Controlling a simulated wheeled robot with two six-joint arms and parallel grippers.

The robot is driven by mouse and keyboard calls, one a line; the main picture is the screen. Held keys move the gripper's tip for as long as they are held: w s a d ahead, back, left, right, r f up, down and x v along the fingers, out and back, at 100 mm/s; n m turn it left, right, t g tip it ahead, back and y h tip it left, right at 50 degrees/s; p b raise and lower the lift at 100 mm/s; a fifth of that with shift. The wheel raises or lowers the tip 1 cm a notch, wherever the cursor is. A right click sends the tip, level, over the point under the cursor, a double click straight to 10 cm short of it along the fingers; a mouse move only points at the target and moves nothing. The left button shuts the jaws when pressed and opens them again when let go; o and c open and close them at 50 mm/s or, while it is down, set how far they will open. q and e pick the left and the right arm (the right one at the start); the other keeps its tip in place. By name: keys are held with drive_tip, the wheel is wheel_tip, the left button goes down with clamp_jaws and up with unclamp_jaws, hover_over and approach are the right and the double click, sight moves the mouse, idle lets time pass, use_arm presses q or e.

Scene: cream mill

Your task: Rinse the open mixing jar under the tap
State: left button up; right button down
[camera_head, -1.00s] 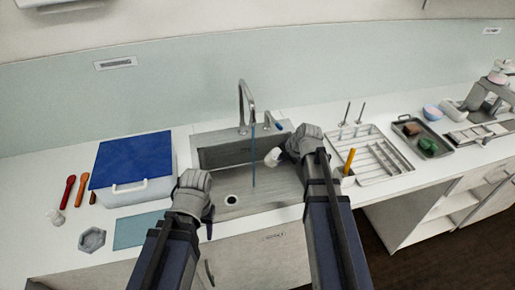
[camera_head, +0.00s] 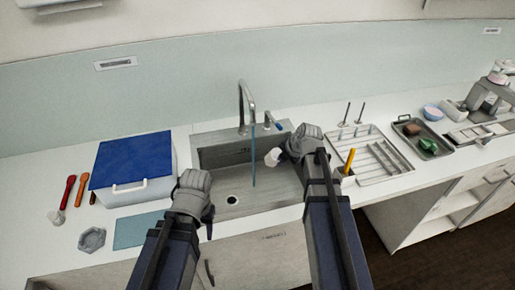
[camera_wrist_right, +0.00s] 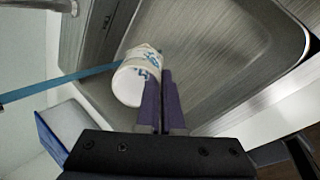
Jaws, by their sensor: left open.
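The white mixing jar (camera_head: 272,157) is held tilted over the sink (camera_head: 270,192), just right of the blue water stream (camera_head: 253,160) from the tap (camera_head: 243,100). In the right wrist view the jar (camera_wrist_right: 134,82) has blue markings and its pale round end faces down-left. My right gripper (camera_wrist_right: 161,90) is shut on the jar's side, its two fingers close together. The stream reaches the jar's edge in that view; I cannot tell whether water enters it. My left gripper (camera_head: 209,228) is open and empty at the sink's front left edge.
A blue-lidded box (camera_head: 133,160) stands left of the sink, with a teal mat (camera_head: 135,231) and a grey hexagonal dish (camera_head: 91,240) in front. A drying rack (camera_head: 378,158) and a yellow stick (camera_head: 349,160) are on the right, with a dark tray (camera_head: 423,142) beyond.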

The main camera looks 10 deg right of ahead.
use_arm(q)
wheel_tip(320, 180, up, 4)
drive_tip(key=p, duration=0.4)
use_arm(e)
drive_tip(key=s+d+r, duration=0.2)
drive_tip(key=s+r, duration=0.2)
drive_tip(key=shift+s, duration=0.3)
use_arm(q)
drive_tip(key=shift+c, duration=0.2)
